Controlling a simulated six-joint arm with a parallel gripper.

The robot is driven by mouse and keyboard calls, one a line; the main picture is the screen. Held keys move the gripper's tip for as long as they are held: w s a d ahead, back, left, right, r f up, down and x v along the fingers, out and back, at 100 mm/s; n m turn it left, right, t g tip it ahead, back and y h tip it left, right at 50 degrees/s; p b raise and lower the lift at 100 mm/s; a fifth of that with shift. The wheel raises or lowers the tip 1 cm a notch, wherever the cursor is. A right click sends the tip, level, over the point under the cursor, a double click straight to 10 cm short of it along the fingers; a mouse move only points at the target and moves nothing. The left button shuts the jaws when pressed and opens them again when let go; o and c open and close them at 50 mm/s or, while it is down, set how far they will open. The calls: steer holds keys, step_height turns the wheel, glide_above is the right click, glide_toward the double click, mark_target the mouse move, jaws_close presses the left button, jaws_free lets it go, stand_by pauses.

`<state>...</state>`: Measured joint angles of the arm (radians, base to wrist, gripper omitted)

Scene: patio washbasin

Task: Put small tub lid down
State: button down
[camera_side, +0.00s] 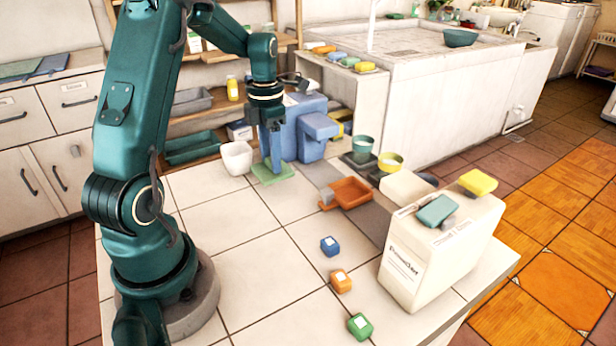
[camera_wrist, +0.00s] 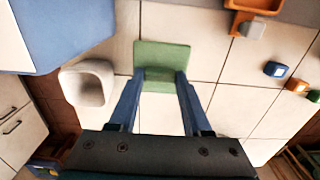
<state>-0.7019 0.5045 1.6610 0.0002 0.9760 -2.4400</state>
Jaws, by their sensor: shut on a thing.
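The small tub lid looks like a flat green square with a raised grip (camera_side: 272,174). It also shows in the wrist view (camera_wrist: 163,53), level between the fingertips. My gripper (camera_side: 271,163) points straight down and is shut on the lid; its two blue fingers also show in the wrist view (camera_wrist: 160,80). The lid is at or just above the tiled top; I cannot tell if it touches. A small white open tub (camera_side: 236,158) stands just left of the lid, apart from it, also left in the wrist view (camera_wrist: 88,84).
A blue container (camera_side: 300,127) stands close behind the lid. An orange tray (camera_side: 351,192) lies to the right. Blue (camera_side: 329,246), orange (camera_side: 341,281) and green (camera_side: 360,326) small blocks lie toward the front. A large cream box (camera_side: 440,255) stands at right. Tiles in front of the lid are clear.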

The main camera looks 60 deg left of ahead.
steer(key=shift+f, duration=1.95)
steer(key=shift+f, duration=0.1)
steer(key=shift+c, duration=1.7)
jaws_free()
